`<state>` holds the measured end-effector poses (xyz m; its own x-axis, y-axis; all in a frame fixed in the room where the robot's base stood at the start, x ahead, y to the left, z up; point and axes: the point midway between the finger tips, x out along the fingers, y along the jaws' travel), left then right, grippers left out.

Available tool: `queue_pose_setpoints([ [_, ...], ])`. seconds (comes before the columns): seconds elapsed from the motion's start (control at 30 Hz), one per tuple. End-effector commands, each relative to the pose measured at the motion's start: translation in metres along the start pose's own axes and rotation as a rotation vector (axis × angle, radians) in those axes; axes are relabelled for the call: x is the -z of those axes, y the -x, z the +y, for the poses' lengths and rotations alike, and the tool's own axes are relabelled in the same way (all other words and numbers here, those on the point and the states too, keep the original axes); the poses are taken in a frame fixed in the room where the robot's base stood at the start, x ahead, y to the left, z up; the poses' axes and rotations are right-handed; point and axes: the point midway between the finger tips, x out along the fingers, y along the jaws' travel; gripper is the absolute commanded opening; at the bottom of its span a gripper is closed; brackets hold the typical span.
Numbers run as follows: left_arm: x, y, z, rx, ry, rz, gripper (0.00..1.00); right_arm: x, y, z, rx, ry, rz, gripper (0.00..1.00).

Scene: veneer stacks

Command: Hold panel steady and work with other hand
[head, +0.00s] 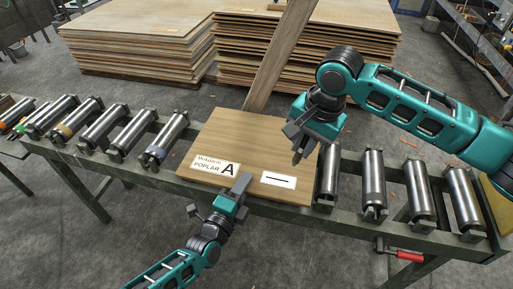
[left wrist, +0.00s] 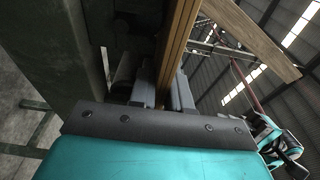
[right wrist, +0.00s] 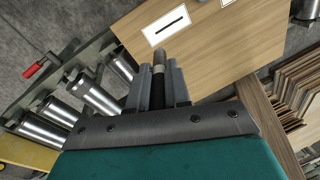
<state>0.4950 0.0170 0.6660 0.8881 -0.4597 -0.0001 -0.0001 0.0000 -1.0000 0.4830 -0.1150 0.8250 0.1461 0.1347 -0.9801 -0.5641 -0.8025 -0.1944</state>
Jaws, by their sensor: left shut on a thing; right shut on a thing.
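A square wooden panel (head: 245,135) lies flat across the roller conveyor. It bears a printed label with POPLAR and a large A (head: 214,168) and a white label with one black line (head: 279,180). My left gripper (head: 243,184) is shut on the panel's front edge, between the two labels; the left wrist view shows the edge (left wrist: 181,42) between its fingers. My right gripper (head: 300,138) is above the panel's right side, shut on a dark pen-like tool (right wrist: 158,88). The tool's lighter tip points towards the line label; whether it touches the panel I cannot tell.
Metal rollers (head: 110,128) flank the panel on the left, with more on the right (head: 373,180). A long wooden plank (head: 278,58) rises behind the panel. Tall veneer stacks (head: 135,45) stand at the back. A red handle (head: 410,256) hangs under the conveyor frame.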

Motion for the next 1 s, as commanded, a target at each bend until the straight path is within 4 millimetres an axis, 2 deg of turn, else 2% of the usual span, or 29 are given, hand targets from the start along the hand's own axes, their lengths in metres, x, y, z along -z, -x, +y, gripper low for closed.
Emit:
queue_pose_setpoints([
  [0.13,0.000,0.000,0.000,0.000,0.000,0.000,0.00,0.000,0.000,0.000,0.000,0.000,0.000,0.00],
  [0.17,0.000,0.000,0.000,0.000,0.000,0.000,0.20,0.000,0.000,0.000,0.000,0.000,0.000,0.00],
  [0.43,0.000,0.000,0.000,0.000,0.000,0.000,0.46,0.000,0.000,0.000,0.000,0.000,0.000,0.00],
  [0.77,0.000,0.004,0.001,-0.001,0.001,0.000,0.47,0.000,0.000,0.000,0.000,0.000,0.000,0.00],
  [0.87,0.000,0.014,0.002,-0.003,0.002,0.000,0.47,0.000,0.000,0.000,0.000,0.000,0.000,0.00],
  [1.0,0.000,0.038,0.002,-0.004,0.002,0.000,0.47,0.000,0.000,0.000,0.000,0.000,0.000,0.00],
])
